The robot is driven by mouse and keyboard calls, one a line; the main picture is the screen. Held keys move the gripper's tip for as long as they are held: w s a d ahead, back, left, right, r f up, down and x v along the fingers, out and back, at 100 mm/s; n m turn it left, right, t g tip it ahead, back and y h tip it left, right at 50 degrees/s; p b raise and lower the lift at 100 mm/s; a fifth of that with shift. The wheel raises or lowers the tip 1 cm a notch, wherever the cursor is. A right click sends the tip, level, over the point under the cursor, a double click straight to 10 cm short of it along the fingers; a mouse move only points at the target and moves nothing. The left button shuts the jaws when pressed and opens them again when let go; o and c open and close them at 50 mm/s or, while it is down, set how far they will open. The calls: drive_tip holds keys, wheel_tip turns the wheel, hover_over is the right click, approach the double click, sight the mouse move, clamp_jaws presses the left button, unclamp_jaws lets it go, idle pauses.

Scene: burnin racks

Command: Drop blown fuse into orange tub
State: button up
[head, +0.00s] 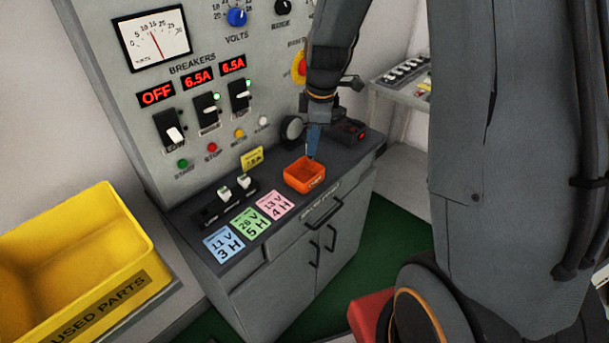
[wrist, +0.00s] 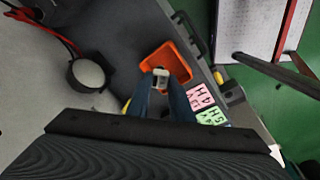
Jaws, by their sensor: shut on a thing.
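The orange tub (head: 304,184) sits on the grey bench top near its front edge; it also shows in the wrist view (wrist: 181,58). My gripper (head: 312,155) points down at the tub's back side in the head view. In the wrist view my gripper (wrist: 161,82) has its blue fingers shut on a small pale fuse (wrist: 160,77), which appears over the tub opening. The fuse cannot be made out in the head view. I cannot tell its exact height above the tub.
Pink, green and blue cards (head: 250,222) lie left of the tub, with a black fuse block (head: 211,214) holding white pieces behind them. A breaker panel (head: 215,150) rises behind. A yellow used-parts bin (head: 146,225) stands at left. A round grey knob-like part (wrist: 88,73) is near my gripper.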

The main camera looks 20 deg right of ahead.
sight(312, 159)
drive_tip(key=shift+f+b, duration=1.75)
drive_tip(key=shift+f, duration=0.95)
drive_tip(key=o, duration=1)
drive_tip(key=shift+c, duration=0.2)
drive_tip(key=shift+r, duration=0.1)
wheel_tip(312, 159, up, 8)
drive_tip(key=s+b, duration=0.1)
drive_tip(key=shift+s+d+f+b, duration=0.15)
drive_tip(key=shift+d+f+b, duration=0.05)
drive_tip(key=shift+b, duration=0.1)
drive_tip(key=s+a+f+m, duration=0.1)
drive_tip(key=s+f+m, duration=0.1)
drive_tip(key=s+m, duration=0.5)
drive_tip(key=s+a+f+m, duration=0.1)
drive_tip(key=s+f+m, duration=0.1)
drive_tip(key=s+m, duration=0.6)
drive_tip(key=shift+s+a+f+g+h, duration=0.2)
drive_tip(key=shift+s+f+g+h, duration=0.1)
drive_tip(key=shift+s, duration=0.55)
